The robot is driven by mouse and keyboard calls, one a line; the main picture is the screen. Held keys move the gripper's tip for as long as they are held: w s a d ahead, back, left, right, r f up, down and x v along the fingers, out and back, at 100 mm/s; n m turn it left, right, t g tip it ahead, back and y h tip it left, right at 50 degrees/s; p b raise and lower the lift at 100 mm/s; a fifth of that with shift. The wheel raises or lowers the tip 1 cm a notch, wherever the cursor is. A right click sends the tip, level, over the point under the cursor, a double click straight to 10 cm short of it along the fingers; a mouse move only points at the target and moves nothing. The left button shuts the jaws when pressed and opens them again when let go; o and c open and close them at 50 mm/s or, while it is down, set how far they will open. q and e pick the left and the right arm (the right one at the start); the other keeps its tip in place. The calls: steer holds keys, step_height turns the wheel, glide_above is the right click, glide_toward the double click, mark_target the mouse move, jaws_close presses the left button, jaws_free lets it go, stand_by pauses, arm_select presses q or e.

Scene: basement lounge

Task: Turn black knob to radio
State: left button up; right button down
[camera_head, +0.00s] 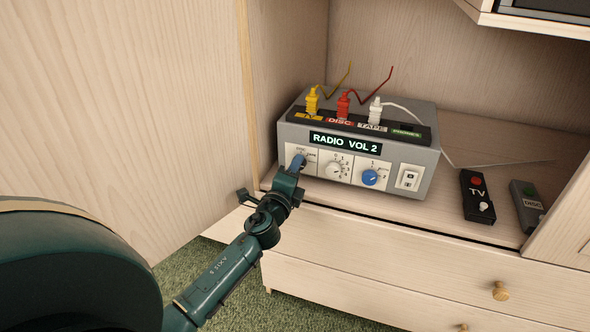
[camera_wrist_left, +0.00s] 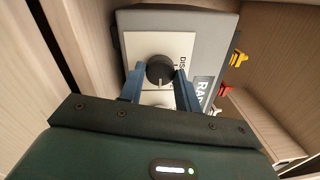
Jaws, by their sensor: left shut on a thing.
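The grey radio unit (camera_head: 420,157) stands on the cabinet shelf, its display (camera_head: 345,143) reading "RADIO VOL 2". The black knob (camera_wrist_left: 160,70) sits on a white panel at the left end of its front, with lettering beginning "DISC" beside it. My left gripper (camera_head: 297,164) reaches that panel and hides the knob in the head view. In the left wrist view the blue fingers (camera_wrist_left: 160,82) are on either side of the knob and shut on it. A white knob (camera_head: 334,169) and a blue knob (camera_head: 370,177) are further right. My right gripper is not in view.
Yellow (camera_head: 312,101), red (camera_head: 343,104) and white (camera_head: 375,111) plugs stand on top of the unit. A white switch (camera_head: 408,177) is at its right end. A TV remote (camera_head: 477,197) and a DISC remote (camera_head: 526,206) lie to the right. The cabinet wall is close on the left.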

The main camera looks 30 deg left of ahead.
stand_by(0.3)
arm_select(q)
steer(key=o, duration=1)
steer(key=v, duration=1.3)
steer(key=shift+s, duration=0.1)
